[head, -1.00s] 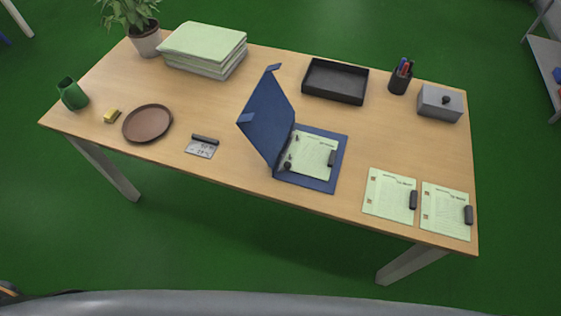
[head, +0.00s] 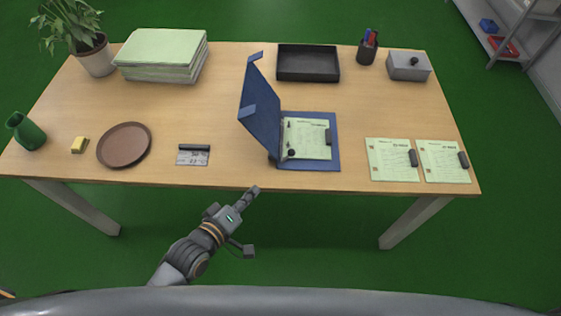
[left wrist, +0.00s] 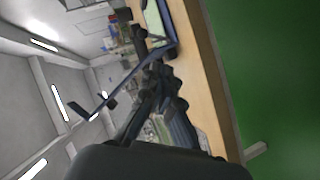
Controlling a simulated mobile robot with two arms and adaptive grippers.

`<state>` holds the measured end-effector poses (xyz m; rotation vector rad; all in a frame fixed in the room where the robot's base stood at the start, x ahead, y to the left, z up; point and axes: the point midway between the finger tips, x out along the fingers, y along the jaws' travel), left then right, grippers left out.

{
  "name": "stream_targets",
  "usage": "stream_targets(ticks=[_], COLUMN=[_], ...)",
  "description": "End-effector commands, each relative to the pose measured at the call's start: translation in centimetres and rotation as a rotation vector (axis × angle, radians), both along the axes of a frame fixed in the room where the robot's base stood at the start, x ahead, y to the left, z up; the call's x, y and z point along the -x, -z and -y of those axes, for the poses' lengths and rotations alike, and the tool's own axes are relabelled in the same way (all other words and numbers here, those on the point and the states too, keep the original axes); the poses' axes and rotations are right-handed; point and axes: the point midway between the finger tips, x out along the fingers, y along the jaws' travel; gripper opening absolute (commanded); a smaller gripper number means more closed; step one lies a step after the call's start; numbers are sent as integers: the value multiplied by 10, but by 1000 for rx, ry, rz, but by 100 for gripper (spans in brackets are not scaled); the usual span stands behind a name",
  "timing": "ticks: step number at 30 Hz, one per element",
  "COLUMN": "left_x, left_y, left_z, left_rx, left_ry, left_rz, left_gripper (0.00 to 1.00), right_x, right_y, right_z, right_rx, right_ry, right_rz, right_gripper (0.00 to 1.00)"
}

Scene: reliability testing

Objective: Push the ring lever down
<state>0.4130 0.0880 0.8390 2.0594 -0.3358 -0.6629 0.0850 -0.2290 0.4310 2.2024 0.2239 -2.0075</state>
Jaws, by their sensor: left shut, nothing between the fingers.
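The blue ring binder (head: 330,166) lies open near the table's front edge, its cover (head: 259,110) standing up tilted on the left. Printed sheets (head: 308,138) lie inside it. A small dark round knob (head: 291,153), apparently the ring lever's end, shows at the sheets' lower left corner. My left gripper (head: 254,190) is shut and empty, just in front of the table edge, left of and nearer than the knob and apart from the binder. In the left wrist view its dark fingers (left wrist: 162,82) point toward the blue binder (left wrist: 178,22). My right gripper is not in view.
A card with a dark bar (head: 193,155), a brown plate (head: 124,146) and a yellow block (head: 79,145) lie left of the binder. Two clipped sheets (head: 392,158) (head: 442,160) lie to its right. A black tray (head: 308,64) stands behind. The table front (head: 225,180) is clear.

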Motion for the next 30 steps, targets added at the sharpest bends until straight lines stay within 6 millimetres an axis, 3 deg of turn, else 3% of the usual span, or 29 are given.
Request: stream_targets(ticks=[3,6,17,23,30], left_x=[1,2,-1,-21,-64], left_y=[-20,-26,-25,-21,-7], left_z=[8,9,10,22,48], left_rx=[53,69,69,70,70], left_ry=[6,8,6,7,7], left_rz=[14,17,18,20,20], left_gripper=[0,0,0,0,0], right_x=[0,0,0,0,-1], right_y=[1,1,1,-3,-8], right_z=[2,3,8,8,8], right_rx=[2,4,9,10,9], right_ry=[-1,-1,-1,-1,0], right_rz=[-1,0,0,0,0], right_gripper=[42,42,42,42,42])
